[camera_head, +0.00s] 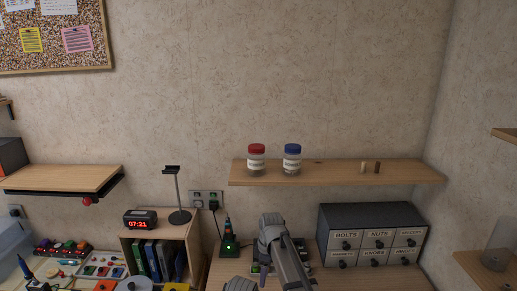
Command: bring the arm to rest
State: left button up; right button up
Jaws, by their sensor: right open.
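My right gripper (273,232) shows at the bottom centre, in front of the workbench. It is grey, and its fingers are seen poorly from this angle. It is open, and I see nothing held in it. It stands below the wall shelf (330,174) and apart from it. My left gripper cannot be made out.
On the shelf stand a red-lidded jar (256,159), a blue-lidded jar (291,160) and two small pegs. A dark drawer cabinet (371,211) stands right of my gripper. A green-lit device (229,244) stands left of it. The wall above the shelf is clear.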

jog(key=s+d+m+h, duration=0.1)
jog(key=s+m, duration=0.4)
jog(key=s, duration=0.7)
jog(key=s+d+f+m+h+b, duration=0.1)
jog(key=s+d+m, duration=0.2)
jog(key=s, duration=0.9)
jog(key=m, duration=0.3)
jog(key=shift+s, duration=0.25)
